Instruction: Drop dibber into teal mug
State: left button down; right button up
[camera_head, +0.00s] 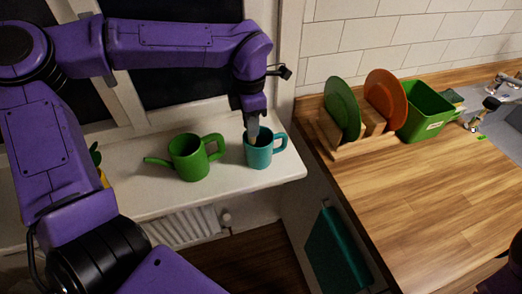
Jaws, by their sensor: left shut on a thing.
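The teal mug (259,155) stands upright on the white windowsill near its right end, with its handle to the right. My left gripper (252,133) points down right over the mug's opening, its fingertips at about rim height. It is shut on a thin thing, which I take to be the dibber. The dibber is mostly hidden by the fingers and the mug's wall, so I cannot tell how far it reaches into the mug.
A green watering can (189,158) stands just left of the mug. A wooden rack (350,147) with a green plate (342,108) and an orange plate (386,99) stands on the wooden counter (440,190), beside a green bin (426,111). The counter's front is clear.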

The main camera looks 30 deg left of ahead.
pick_arm(q)
jog(key=c, duration=0.9)
grip_release()
jog(key=shift+s+r, duration=0.2)
jog(key=shift+s, duration=0.05)
jog(key=shift+c, duration=0.2)
jog(key=shift+w+f, duration=0.15)
jog(key=shift+w, duration=0.05)
notch_tip(320, 180, up, 11)
jog(key=shift+f+b, duration=0.2)
jog(key=shift+b, duration=0.2)
